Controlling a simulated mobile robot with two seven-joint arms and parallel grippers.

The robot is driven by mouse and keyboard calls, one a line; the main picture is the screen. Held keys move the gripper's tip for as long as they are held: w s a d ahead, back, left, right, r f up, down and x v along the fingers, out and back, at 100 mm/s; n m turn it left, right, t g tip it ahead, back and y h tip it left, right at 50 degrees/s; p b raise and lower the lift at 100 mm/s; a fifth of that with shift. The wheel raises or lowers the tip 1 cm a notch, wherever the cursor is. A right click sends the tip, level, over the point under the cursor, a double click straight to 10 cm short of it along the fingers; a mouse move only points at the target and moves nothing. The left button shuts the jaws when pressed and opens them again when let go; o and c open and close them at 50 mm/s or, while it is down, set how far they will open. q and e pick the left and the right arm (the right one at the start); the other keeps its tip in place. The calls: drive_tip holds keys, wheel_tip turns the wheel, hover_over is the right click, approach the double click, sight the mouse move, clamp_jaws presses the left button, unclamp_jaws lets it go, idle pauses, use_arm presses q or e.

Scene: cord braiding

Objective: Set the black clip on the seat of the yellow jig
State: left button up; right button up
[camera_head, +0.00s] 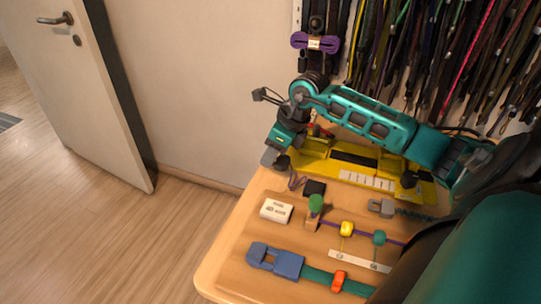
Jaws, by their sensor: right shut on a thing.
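The yellow jig (312,160) lies along the wall side of the table, partly hidden by my right arm. My right gripper (276,159) is at the jig's left end, pointing down. It is shut on a small dark piece, which looks like the black clip (283,163) but is mostly hidden. I cannot tell whether the dark piece touches the jig. A separate black block (315,188) lies in front of the jig. My left gripper is out of view.
A white box (276,211), a green-topped wooden peg (314,211), yellow and teal beads on a cord, and a blue buckle (276,261) with a teal strap occupy the table (232,262). Cords hang on the wall behind. A door stands at left.

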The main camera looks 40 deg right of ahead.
drive_tip(key=shift+w+d+b, duration=0.35)
drive_tip(key=shift+w+d, duration=0.2)
drive_tip(key=shift+d, duration=0.5)
drive_tip(key=shift+w+d+b, duration=0.4)
drive_tip(key=shift+w+d, duration=0.15)
drive_tip(key=shift+d, duration=0.5)
drive_tip(key=shift+w+d+b, duration=0.35)
drive_tip(key=shift+w+d, duration=0.2)
drive_tip(key=shift+d, duration=0.5)
drive_tip(key=shift+w+d+b, duration=0.2)
drive_tip(key=shift+w+d, duration=0.15)
drive_tip(key=shift+d, duration=0.3)
drive_tip(key=shift+w+d+b, duration=0.15)
drive_tip(key=shift+w+d, duration=0.2)
drive_tip(key=shift+d, duration=0.3)
drive_tip(key=shift+w+d+b, duration=0.15)
drive_tip(key=shift+w+d, duration=0.2)
drive_tip(key=shift+d, duration=0.35)
drive_tip(key=shift+w+d+b, duration=0.15)
drive_tip(key=shift+w+d, duration=0.2)
drive_tip(key=shift+d, duration=0.35)
